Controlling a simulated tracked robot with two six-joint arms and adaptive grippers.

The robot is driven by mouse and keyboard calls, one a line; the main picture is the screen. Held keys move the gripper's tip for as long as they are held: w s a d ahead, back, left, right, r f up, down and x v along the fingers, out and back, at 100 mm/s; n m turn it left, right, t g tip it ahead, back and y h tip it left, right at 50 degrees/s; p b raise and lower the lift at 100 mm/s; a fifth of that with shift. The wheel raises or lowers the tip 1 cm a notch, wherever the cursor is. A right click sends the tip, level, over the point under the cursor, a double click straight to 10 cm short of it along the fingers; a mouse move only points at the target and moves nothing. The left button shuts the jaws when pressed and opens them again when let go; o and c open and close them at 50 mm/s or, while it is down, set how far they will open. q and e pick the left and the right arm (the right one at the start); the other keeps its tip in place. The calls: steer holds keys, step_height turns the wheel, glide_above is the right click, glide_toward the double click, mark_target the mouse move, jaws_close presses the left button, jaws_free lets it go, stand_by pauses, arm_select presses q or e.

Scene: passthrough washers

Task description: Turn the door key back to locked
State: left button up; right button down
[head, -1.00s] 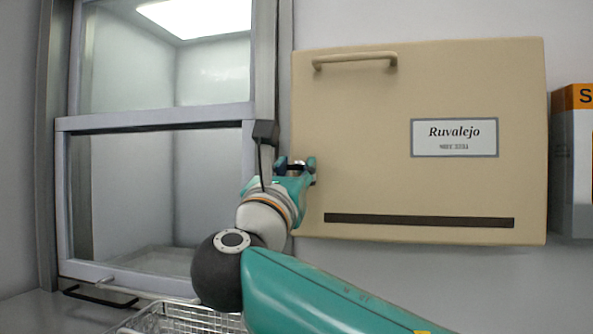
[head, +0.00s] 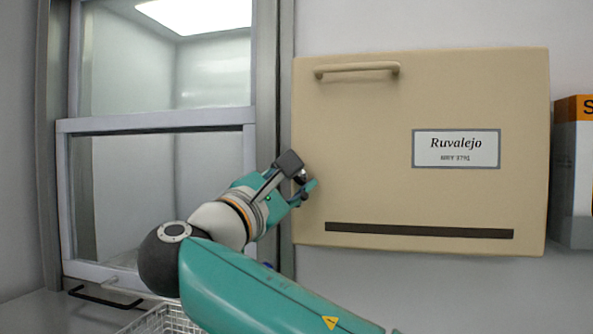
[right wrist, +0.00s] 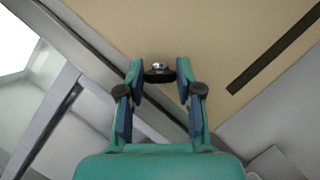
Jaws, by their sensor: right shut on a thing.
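The beige door (head: 370,200) is shut flat on the wall unit, with a handle at its top and a nameplate at its right. My right gripper (head: 307,186) is at the door's left edge. In the right wrist view, its two fingertips (right wrist: 159,75) are on either side of the door key (right wrist: 159,77), whose dark part shows between them below a silvery round lock (right wrist: 158,66). The gripper is shut on the key. In the head view the gripper mostly hides the key, and its exact angle cannot be told. My left gripper is not in view.
A glass sash window (head: 160,200) in a grey frame stands left of the door. A wire basket (head: 160,320) is below it. An orange-topped box (head: 573,170) stands at the far right. The door front right of the gripper is clear.

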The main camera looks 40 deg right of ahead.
steer(key=m+g+p, duration=0.1)
steer(key=m, duration=0.2)
steer(key=m+g+y+p, duration=0.1)
steer(key=m+p, duration=0.1)
steer(key=m, duration=0.1)
steer(key=shift+w+a+r, duration=0.1)
steer(key=shift+r, duration=0.1)
steer(key=shift+f+m+g+y+p, duration=0.15)
steer(key=shift+m+g+y+p, duration=0.4)
steer(key=shift+m+p, duration=1)
steer(key=shift+f+m+b, duration=0.1)
steer(key=shift+m+b, duration=0.3)
steer(key=shift+m, duration=0.05)
steer(key=c, duration=0.8)
jaws_free()
steer(key=shift+o, duration=0.2)
steer(key=v, duration=1.2)
